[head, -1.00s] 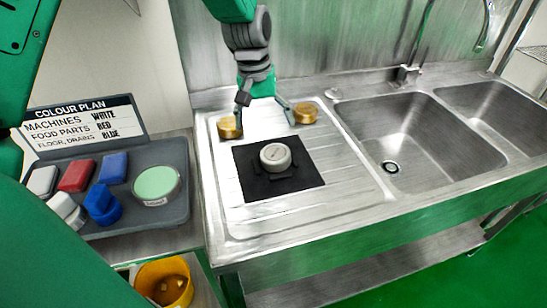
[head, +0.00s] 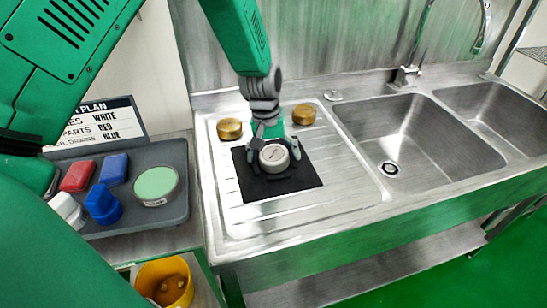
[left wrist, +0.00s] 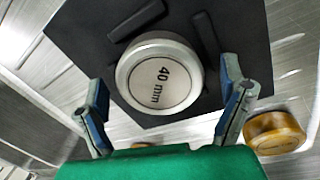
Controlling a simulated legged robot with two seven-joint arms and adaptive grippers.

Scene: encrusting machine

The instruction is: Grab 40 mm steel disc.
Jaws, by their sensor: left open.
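The steel disc (head: 274,156) sits on a black mat (head: 301,181) on the draining board. In the left wrist view the disc (left wrist: 160,80) is a round silver piece with "40 mm" printed on its top. My left gripper (head: 272,149) is open at the disc's far side, with its fingers to either side of it. In the left wrist view the fingertips (left wrist: 168,100) are apart on both sides of the disc with gaps to it. Nothing is held. My right gripper is not in view.
Two brass discs stand behind the mat, one left (head: 229,128) and one right (head: 304,114). The sink basin (head: 420,140) lies to the right. A grey tray (head: 176,213) with coloured brushes and a green-topped round tub (head: 156,184) is at left.

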